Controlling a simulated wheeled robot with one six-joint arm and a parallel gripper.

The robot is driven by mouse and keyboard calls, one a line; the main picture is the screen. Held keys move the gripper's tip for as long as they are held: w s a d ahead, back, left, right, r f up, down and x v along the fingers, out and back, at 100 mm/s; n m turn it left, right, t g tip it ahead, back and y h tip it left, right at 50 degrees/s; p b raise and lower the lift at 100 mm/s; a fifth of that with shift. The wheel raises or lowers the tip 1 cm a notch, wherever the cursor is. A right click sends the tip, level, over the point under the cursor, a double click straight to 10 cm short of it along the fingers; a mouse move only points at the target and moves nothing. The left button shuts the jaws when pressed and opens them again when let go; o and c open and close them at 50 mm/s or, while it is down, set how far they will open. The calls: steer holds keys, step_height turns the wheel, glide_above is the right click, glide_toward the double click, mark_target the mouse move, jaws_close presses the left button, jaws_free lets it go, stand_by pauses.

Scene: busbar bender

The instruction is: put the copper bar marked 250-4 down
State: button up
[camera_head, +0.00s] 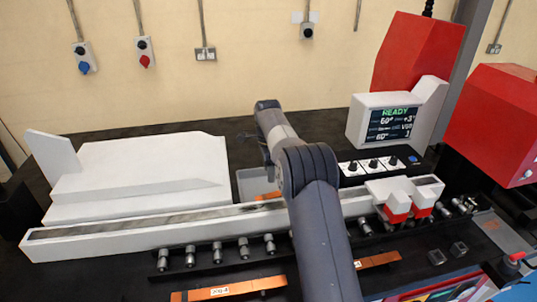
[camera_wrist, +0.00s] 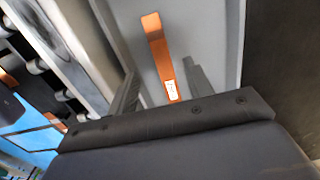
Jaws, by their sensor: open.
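A copper bar (camera_wrist: 162,55) with a white label lies in a grey tray (camera_wrist: 215,25); the label is too small to read. Its far end looks bent. My gripper (camera_wrist: 158,70) is open, with one finger on each side of the bar and a visible gap on both sides. In the head view part of a copper bar (camera_head: 268,196) shows in the grey tray (camera_head: 250,182), partly hidden by my arm. My gripper is mostly hidden behind my arm there.
The white bender rail (camera_head: 130,232) runs in front of the tray. Labelled copper bars (camera_head: 225,291) (camera_head: 378,261) lie at the front. A row of metal pins (camera_head: 217,252) stands before the rail. A control screen (camera_head: 393,122) reading READY and red housings (camera_head: 415,52) stand at the right.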

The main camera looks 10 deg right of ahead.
step_height(320, 180, up, 9)
steer(key=shift+r, duration=0.15)
steer(key=shift+a, duration=0.1)
stand_by(0.3)
step_height(320, 180, down, 13)
steer(key=shift+f+p, duration=0.1)
steer(key=shift+p, duration=0.3)
steer(key=shift+r, duration=0.25)
